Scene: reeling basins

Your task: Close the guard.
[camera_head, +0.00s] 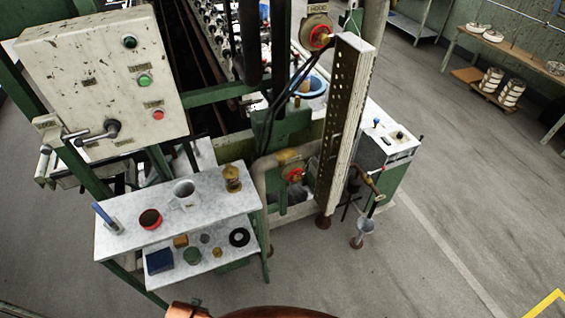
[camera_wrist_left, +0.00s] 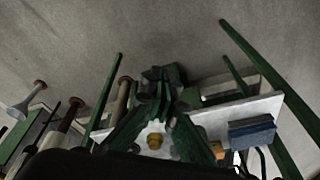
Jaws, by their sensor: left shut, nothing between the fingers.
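A tall, narrow off-white panel with a row of holes down its edge (camera_head: 343,120) stands upright at the near end of the basin line in the head view. It may be the guard, but I cannot tell for sure, nor see how it is hinged. My left gripper (camera_wrist_left: 164,78) shows in the left wrist view, with its dark green fingers together and nothing between them. It is apart from the panel as far as I can see. My left gripper is not clearly visible in the head view, and my right gripper is in neither view.
A control box with a lever (camera_head: 100,80) hangs at upper left. A two-tier marble stand (camera_head: 130,238) holds cups and small items; its blue block (camera_wrist_left: 252,132) shows in the wrist view. A green cabinet (camera_head: 397,140) stands right of the panel.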

